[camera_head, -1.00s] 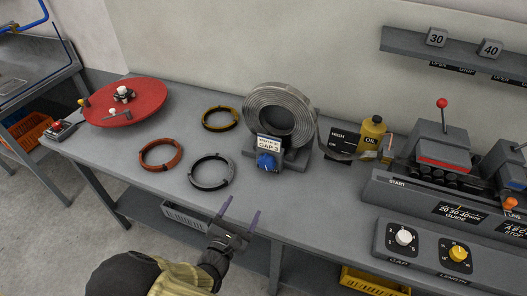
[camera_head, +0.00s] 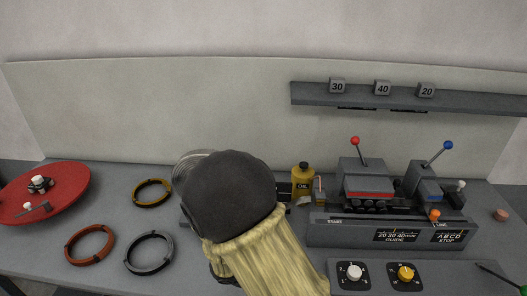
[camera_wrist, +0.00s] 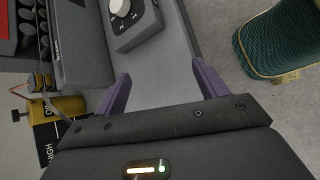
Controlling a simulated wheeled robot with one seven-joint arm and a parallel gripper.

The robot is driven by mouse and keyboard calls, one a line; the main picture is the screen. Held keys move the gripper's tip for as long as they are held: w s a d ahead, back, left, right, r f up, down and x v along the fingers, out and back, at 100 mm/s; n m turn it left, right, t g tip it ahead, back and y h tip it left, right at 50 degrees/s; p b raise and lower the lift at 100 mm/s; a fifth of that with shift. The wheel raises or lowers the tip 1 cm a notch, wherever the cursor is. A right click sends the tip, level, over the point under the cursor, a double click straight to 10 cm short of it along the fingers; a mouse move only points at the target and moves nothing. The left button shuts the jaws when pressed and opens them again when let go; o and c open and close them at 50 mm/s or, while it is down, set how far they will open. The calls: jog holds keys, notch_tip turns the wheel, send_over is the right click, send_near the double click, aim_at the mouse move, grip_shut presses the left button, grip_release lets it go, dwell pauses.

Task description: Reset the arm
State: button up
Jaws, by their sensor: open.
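In the wrist view my gripper (camera_wrist: 160,92) is open, with its two purple fingers wide apart and nothing between them. Grey bench surface and the edge of the control panel (camera_wrist: 128,38) with a white knob lie beyond the fingers. In the head view my arm, with a dark round joint and a yellowish sleeve, rises in the middle foreground. It hides most of the silver strip coil (camera_head: 190,163), and my fingers do not show there.
A red turntable (camera_head: 65,185) is at left, with yellow (camera_head: 152,193), orange (camera_head: 90,245) and grey (camera_head: 149,253) rings beside it. An oil bottle (camera_head: 302,180) and lever machine (camera_head: 370,229) stand right. In the wrist view, a green woven container (camera_wrist: 277,42) is at upper right.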

jog(key=s+d+r+m+y, duration=0.2)
jog(key=d+r+m+y, duration=0.6)
jog(key=m, duration=0.6)
notch_tip(320, 180, up, 2)
jog(key=shift+d+r+y+p, duration=0.1)
jog(key=shift+d+y+p, duration=0.2)
jog(key=shift+y+p, duration=0.1)
jog(key=shift+s, duration=0.15)
